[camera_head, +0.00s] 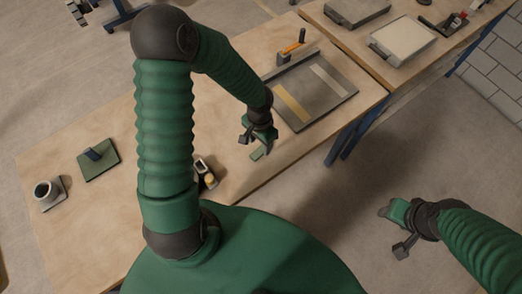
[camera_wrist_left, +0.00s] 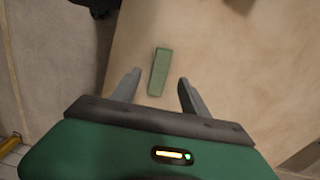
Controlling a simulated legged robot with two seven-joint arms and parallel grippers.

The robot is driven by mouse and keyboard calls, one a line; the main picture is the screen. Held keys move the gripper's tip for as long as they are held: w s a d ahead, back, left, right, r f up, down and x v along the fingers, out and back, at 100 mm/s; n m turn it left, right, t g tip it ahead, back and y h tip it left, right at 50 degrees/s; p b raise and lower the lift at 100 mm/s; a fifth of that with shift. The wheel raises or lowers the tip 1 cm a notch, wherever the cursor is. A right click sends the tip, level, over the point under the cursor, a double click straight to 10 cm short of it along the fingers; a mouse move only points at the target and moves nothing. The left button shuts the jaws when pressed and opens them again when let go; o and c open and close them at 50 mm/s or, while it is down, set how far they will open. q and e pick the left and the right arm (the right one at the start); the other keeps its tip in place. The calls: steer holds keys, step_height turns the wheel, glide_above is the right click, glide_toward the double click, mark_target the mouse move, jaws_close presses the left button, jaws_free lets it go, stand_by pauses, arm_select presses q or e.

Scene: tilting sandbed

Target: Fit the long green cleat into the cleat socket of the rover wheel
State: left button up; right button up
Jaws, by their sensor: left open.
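The long green cleat (camera_head: 257,154) lies flat on the wooden table near its front edge. In the left wrist view the cleat (camera_wrist_left: 159,72) lies slightly tilted, ahead of and between my left fingers. My left gripper (camera_head: 258,138) is open and empty, above the table close to the cleat; its two fingers (camera_wrist_left: 158,88) stand apart on either side. My right gripper (camera_head: 391,230) hangs over the floor at the right, its fingers apart with nothing between them. I cannot clearly identify the rover wheel or its socket.
A dark object with a light top (camera_head: 205,175) stands beside my left arm, partly hidden. A green plate (camera_head: 99,160) and a cup (camera_head: 46,191) are at the left.

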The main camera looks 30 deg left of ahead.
mark_target(262, 149)
arm_select(q)
steer(key=f, duration=0.2)
steer(key=w+f, duration=0.1)
steer(key=f, duration=0.1)
steer(key=shift+w+d+f, duration=0.1)
steer(key=shift+d+f, duration=0.05)
steer(key=shift+f, duration=0.15)
steer(key=shift+r, duration=0.1)
steer(key=shift+c, duration=0.3)
steer(key=shift+c, duration=1.1)
jaws_close()
